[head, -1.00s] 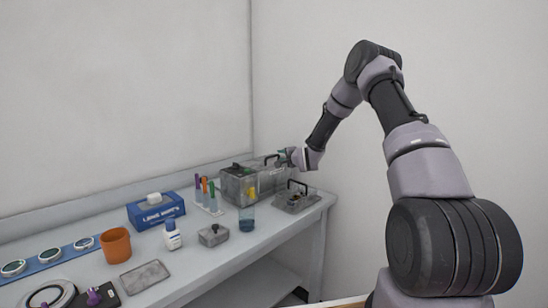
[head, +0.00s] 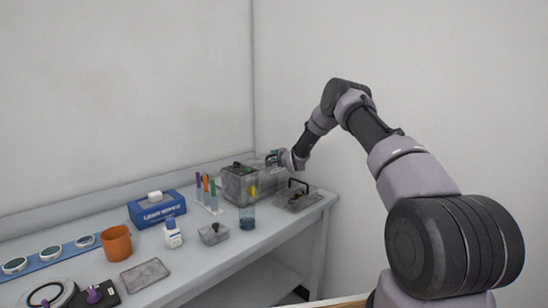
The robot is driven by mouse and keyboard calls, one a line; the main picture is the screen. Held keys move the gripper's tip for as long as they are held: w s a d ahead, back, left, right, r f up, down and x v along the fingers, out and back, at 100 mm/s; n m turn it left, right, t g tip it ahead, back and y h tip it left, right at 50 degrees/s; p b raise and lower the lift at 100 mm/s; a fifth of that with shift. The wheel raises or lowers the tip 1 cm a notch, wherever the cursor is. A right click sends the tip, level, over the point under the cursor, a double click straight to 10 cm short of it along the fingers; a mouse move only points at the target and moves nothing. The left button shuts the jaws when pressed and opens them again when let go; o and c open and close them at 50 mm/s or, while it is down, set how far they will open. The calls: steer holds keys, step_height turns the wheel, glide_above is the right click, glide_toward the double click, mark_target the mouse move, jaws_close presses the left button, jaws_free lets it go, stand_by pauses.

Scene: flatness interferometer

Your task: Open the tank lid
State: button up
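The tank (head: 240,190) is a grey, partly see-through box at the far right end of the bench. A dark handle (head: 271,157) shows at the right part of its top, by my gripper. My gripper (head: 277,155) is at the tank's top right, close to this handle. The fingers are small and partly hidden, so I cannot tell whether they touch or hold the handle. The lid's edge is not clear at this distance.
A low grey tray-like piece with a black handle (head: 297,200) sits right of the tank. A wall closes the back.

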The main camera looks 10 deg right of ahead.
jaws_close()
stand_by(1.5)
